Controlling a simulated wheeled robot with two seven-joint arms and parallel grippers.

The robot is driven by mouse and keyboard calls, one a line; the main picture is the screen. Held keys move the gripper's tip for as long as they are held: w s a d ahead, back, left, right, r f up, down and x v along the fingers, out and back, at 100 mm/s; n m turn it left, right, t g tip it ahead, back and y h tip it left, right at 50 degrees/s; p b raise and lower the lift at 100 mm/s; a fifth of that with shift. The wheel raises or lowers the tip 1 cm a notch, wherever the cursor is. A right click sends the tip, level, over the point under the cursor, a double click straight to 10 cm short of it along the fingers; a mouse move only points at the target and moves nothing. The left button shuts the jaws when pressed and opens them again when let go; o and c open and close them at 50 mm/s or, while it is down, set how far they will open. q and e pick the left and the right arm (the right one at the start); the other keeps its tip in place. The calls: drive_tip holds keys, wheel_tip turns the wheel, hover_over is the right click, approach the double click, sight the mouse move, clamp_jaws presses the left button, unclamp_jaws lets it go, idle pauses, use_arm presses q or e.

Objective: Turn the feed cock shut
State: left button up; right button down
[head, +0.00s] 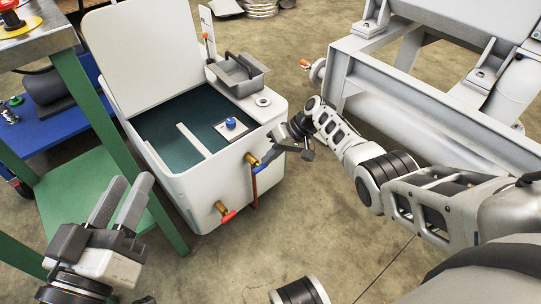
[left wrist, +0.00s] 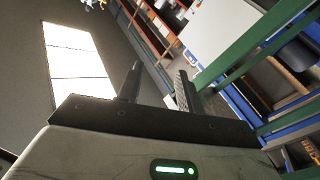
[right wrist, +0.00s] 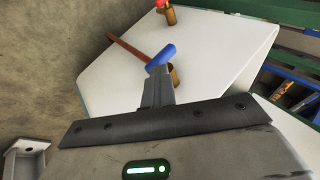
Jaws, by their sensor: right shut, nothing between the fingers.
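A white tank (head: 215,185) carries two brass cocks on its front. One has a blue lever (head: 258,168) above a copper pipe (head: 254,190); the other has a red lever (head: 228,216) lower down. I cannot tell by any label which is the feed cock. My right gripper (head: 269,158) is shut and empty, its fingertips at the blue lever. In the right wrist view the blue lever (right wrist: 160,58) lies just beyond the shut fingers (right wrist: 157,88); whether they touch is unclear. My left gripper (head: 131,180) is open and empty, left of the tank.
A green-legged bench (head: 85,195) stands close to my left gripper. The tank's raised lid (head: 145,50) and a metal tray (head: 238,78) are at its top. A grey steel frame (head: 430,110) stands behind my right arm. The floor in front of the tank is open.

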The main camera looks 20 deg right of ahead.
drive_tip(key=shift+d+f, duration=0.1)
drive_tip(key=shift+d, duration=0.25)
